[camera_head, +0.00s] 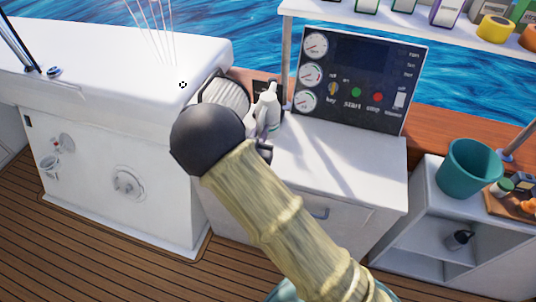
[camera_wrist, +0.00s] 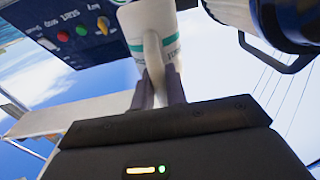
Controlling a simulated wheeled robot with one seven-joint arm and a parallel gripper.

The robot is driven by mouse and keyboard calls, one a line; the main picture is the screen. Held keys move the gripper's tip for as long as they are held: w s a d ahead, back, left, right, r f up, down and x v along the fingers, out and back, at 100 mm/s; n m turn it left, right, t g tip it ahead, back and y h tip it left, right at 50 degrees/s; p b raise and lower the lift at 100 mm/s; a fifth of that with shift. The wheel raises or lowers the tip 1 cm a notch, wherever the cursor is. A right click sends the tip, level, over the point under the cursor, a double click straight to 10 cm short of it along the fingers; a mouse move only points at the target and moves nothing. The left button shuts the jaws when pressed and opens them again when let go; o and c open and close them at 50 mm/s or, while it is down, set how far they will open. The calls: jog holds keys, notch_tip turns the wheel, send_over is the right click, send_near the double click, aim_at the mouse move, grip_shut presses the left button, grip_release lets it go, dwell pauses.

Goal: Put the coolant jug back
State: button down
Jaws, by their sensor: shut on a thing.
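In the head view the jug (camera_head: 268,108) shows just beyond my wrist, near the back left of the white cabinet top. My forearm and dark wrist hide much of my gripper and the jug's surroundings there. I cannot tell whether the jug's base touches the surface.
An instrument panel (camera_head: 362,80) with gauges and buttons stands behind to the right. The cabinet top (camera_head: 345,165) is clear in front of it. A teal bucket (camera_head: 468,168) is at the right.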

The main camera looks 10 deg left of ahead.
jog(key=shift+f, duration=2.85)
jog(key=shift+f, duration=0.1)
jog(key=shift+f+p, duration=0.45)
jog(key=shift+f, duration=1.55)
jog(key=c, duration=1.8)
grip_release()
jog(key=shift+f, duration=0.15)
jog(key=o, duration=0.4)
